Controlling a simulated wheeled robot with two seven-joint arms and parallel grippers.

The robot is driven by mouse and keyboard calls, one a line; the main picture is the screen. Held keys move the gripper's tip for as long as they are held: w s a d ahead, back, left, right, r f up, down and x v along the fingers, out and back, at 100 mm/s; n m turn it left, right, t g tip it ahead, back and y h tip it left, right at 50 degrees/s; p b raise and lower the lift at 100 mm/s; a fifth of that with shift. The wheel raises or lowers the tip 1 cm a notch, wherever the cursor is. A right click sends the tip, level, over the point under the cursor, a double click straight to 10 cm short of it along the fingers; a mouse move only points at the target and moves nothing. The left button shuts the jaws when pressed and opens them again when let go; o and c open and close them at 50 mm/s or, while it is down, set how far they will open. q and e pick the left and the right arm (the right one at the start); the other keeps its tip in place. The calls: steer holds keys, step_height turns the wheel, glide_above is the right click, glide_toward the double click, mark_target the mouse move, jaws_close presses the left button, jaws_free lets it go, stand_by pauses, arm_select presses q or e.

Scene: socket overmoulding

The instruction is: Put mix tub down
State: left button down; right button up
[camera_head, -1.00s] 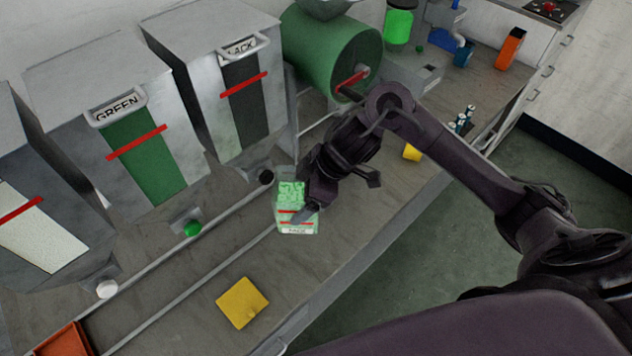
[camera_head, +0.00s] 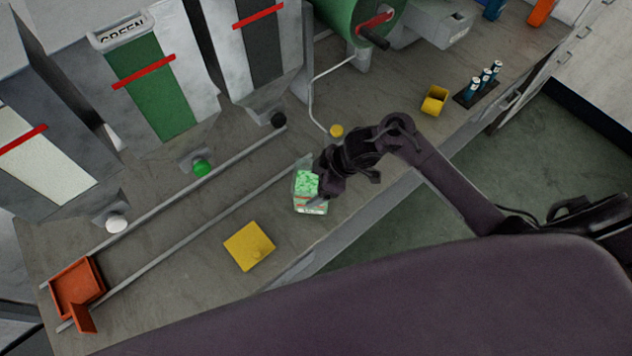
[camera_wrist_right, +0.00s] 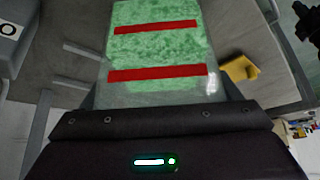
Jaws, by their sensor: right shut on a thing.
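The mix tub (camera_head: 307,186) is a clear tub with green granules inside and red bands on its wall. In the head view it is at the bench's middle, near the end of the rails. My right gripper (camera_head: 326,192) is shut on its right side. The tub fills the upper middle of the right wrist view (camera_wrist_right: 152,50), above the dark gripper body. I cannot tell if its base touches the bench (camera_head: 190,262). My left gripper is not in view.
An orange tray (camera_head: 78,288) sits at the rails' far left end. Hoppers (camera_head: 160,95) stand behind the rails. A yellow cup (camera_head: 434,100) and several blue cylinders (camera_head: 485,77) are to the right.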

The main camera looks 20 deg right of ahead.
steer(key=shift+f, duration=0.2)
steer(key=shift+f, duration=0.15)
steer(key=o, duration=1.3)
steer(key=shift+d+r, duration=0.15)
steer(key=shift+r, duration=0.2)
steer(key=v, duration=1.1)
steer(key=shift+r, duration=0.25)
steer(key=shift+d, duration=0.1)
